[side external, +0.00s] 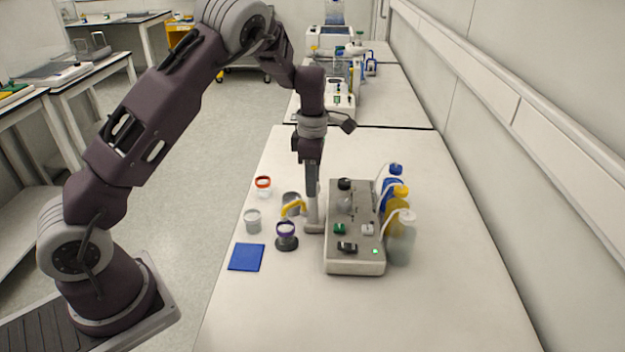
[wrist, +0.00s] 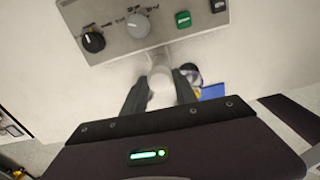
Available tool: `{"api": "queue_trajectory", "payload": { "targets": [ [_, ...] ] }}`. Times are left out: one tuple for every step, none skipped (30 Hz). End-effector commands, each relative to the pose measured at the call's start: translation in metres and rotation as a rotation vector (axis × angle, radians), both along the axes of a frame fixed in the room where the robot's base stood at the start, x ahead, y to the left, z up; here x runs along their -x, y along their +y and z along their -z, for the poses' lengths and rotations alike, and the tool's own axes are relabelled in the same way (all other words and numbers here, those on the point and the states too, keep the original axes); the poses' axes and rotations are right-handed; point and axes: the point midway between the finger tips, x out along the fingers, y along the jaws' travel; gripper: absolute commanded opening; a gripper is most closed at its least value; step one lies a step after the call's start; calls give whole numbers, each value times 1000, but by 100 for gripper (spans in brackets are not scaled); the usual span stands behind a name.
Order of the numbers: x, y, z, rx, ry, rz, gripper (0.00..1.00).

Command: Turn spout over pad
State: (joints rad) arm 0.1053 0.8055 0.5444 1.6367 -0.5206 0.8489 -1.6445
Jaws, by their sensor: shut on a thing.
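The spout has a yellow curved tip (side external: 292,207) reaching left from a pale upright post (side external: 313,217) beside the reactor box. My gripper (side external: 312,186) points straight down over the post. In the wrist view my gripper (wrist: 160,82) has its dark fingers on either side of a whitish cylinder (wrist: 160,92), which I take to be the top of the post. The yellow tip is mostly hidden there. The flat blue pad (side external: 246,257) lies to the left and nearer the camera, apart from the spout tip. Part of the pad (wrist: 212,92) shows right of the fingers.
A purple-rimmed cup (side external: 286,236) stands between the spout and the pad. A grey cup (side external: 252,221), a red-rimmed cup (side external: 263,187) and a grey vessel (side external: 291,199) stand nearby. The grey control box (side external: 355,262) and several bottles (side external: 398,235) are on the right.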

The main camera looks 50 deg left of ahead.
Motion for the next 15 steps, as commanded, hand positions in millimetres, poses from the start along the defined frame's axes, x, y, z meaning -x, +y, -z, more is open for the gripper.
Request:
{"api": "queue_trajectory", "payload": {
  "targets": [
    [-2, 0, -2, 0, -6, -15, 0],
    [-2, 0, -2, 0, -6, -24, 0],
    [-2, 0, -2, 0, -6, -36, 0],
    [-2, 0, -2, 0, -6, -44, 0],
    [-2, 0, -2, 0, -6, -50, 0],
    [-2, 0, -2, 0, -6, -56, 0],
    [-2, 0, -2, 0, -6, -61, 0],
    [-2, 0, -2, 0, -6, -64, 0],
    [-2, 0, -2, 0, -6, -68, 0],
    [-2, 0, -2, 0, -6, -71, 0],
    [-2, 0, -2, 0, -6, -73, 0],
    [-2, 0, -2, 0, -6, -74, 0],
    [-2, 0, -2, 0, -6, -75, 0],
    [-2, 0, -2, 0, -6, -76, 0],
    [-2, 0, -2, 1, -6, -76, 0]
  ]
}}
